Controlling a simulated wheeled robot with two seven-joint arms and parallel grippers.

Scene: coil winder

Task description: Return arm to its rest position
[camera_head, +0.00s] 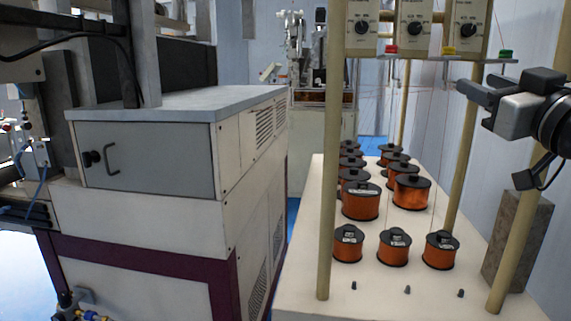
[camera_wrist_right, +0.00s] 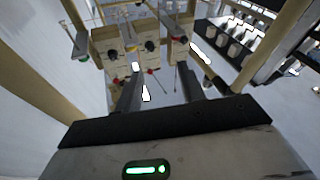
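My right gripper (camera_head: 472,102) is at the upper right of the head view, pointing left. It is in the air above the right side of the white spool table (camera_head: 300,292), near a tan post. In the right wrist view, the two dark fingers of the right gripper (camera_wrist_right: 160,90) stand apart with nothing seen between them. They point toward the panel of dial boxes (camera_wrist_right: 115,45). My left gripper and arm are not in view.
Several copper wire spools (camera_head: 361,201) stand on the table between tan posts (camera_head: 331,150). Dial boxes (camera_head: 414,24) hang above, with thin wires running down. A grey block (camera_head: 517,240) stands at right beside the wall. A large white cabinet (camera_head: 150,155) fills the left.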

